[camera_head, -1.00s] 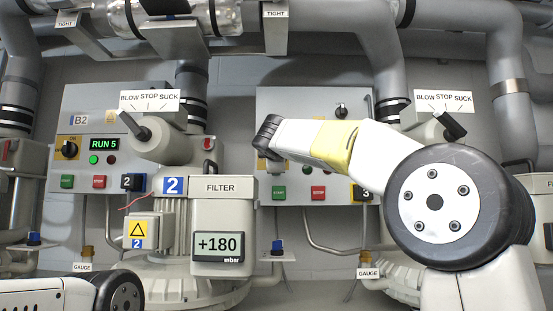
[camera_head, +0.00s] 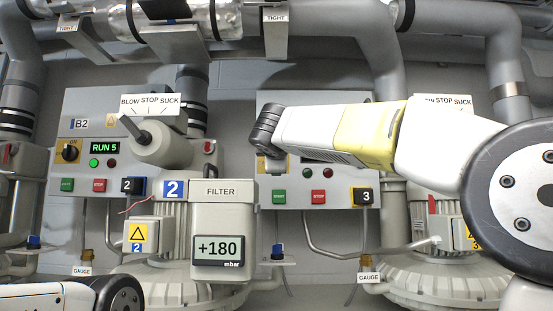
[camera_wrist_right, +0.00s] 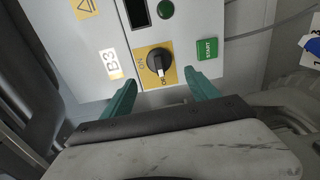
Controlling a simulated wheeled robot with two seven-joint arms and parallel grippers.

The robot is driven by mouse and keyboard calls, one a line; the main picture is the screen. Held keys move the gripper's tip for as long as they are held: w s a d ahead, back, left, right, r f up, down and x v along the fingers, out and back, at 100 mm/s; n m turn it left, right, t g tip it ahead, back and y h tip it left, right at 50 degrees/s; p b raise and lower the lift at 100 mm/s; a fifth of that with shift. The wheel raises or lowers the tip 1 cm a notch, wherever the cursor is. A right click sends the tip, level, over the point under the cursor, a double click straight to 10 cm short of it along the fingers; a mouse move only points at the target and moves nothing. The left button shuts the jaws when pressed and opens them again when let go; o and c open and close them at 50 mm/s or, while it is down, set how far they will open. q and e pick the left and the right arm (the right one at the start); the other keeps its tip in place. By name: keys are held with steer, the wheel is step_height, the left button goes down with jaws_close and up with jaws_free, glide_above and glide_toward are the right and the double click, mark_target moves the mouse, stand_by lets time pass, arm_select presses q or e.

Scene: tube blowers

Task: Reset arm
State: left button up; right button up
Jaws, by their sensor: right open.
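My right arm (camera_head: 360,135) comes in from the right in the head view and reaches to the front of the B3 control box. Its gripper is hidden there behind the wrist. In the right wrist view my right gripper (camera_wrist_right: 156,94) is open and empty, with two teal fingers apart. A black rotary switch (camera_wrist_right: 158,62) on a yellow plate shows beyond and between the fingertips, with a gap. My left arm (camera_head: 70,295) shows at the lower left in the head view; its gripper is out of view.
The B2 box (camera_head: 75,107) shows RUN 5. Blower 2's lever (camera_head: 134,128) tilts toward BLOW, and its filter (camera_head: 222,215) gauge reads +180 mbar. A green START button (camera_wrist_right: 207,49) is right of the switch. Grey pipes (camera_head: 340,25) run overhead.

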stand_by(0.3)
steer(key=s+d+f+m+g, duration=0.25)
steer(key=s+d+f, duration=0.2)
steer(key=f, duration=0.35)
steer(key=s+d+f+m+g, duration=0.25)
steer(key=d+f, duration=0.25)
steer(key=f, duration=0.3)
steer(key=s+d+f+m+g, duration=0.2)
steer(key=s+d+f+m, duration=0.25)
steer(key=f, duration=0.35)
steer(key=s+f+m+g+y, duration=0.2)
steer(key=s+f+m, duration=0.6)
steer(key=s+f, duration=0.8)
step_height(320, 180, down, 4)
steer(key=d+g, duration=0.1)
steer(key=g, duration=0.1)
steer(key=shift+s+g, duration=0.2)
steer(key=shift+g, duration=0.2)
